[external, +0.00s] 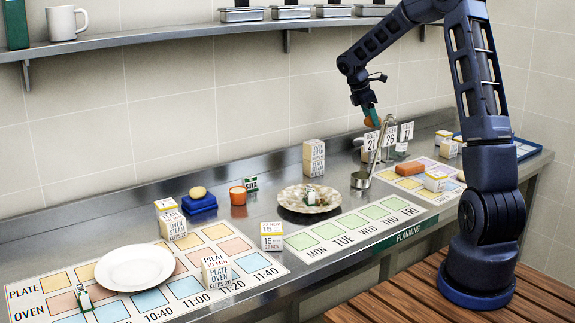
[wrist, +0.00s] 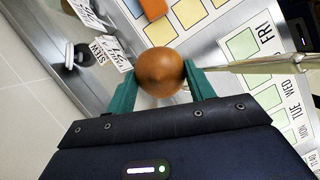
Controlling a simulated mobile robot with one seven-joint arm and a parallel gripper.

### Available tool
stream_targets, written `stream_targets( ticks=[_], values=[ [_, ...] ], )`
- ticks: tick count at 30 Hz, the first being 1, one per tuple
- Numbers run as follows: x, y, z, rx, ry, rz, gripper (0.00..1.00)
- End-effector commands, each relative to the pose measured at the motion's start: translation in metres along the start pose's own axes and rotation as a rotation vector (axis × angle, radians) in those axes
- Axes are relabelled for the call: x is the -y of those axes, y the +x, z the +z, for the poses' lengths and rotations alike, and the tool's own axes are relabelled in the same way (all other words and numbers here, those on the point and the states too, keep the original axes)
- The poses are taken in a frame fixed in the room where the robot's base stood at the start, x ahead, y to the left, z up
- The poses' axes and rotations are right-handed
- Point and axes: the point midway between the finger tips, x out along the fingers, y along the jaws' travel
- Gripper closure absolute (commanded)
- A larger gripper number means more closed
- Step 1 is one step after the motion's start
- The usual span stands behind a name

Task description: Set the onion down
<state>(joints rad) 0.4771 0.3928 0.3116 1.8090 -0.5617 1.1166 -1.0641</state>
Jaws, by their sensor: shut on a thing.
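The onion (wrist: 160,72) is a round brown ball between the two green fingers of my gripper (wrist: 161,85) in the wrist view. My gripper (external: 371,114) is shut on it.
Numbered cards (external: 389,138) and a steel ladle (external: 361,180) with a tall handle stand close by. An orange block (external: 409,168) lies on a coloured chart to the right. A patterned plate (external: 292,204), a white plate (external: 135,268), an orange cup (external: 238,195) and labelled boxes stand left.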

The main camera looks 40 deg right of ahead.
Motion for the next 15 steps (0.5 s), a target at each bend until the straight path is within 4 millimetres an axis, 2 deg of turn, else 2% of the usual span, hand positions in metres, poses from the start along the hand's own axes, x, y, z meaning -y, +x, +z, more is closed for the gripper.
stream_targets(
  ticks=[1,8,15],
  values=[
    [0.002,-0.009,-0.020,-0.001,-0.042,0.017,0.71],
    [0.020,-0.046,-0.110,-0.006,-0.243,0.100,0.71],
    [0.054,-0.083,-0.200,-0.007,-0.457,0.187,0.71]
  ],
)
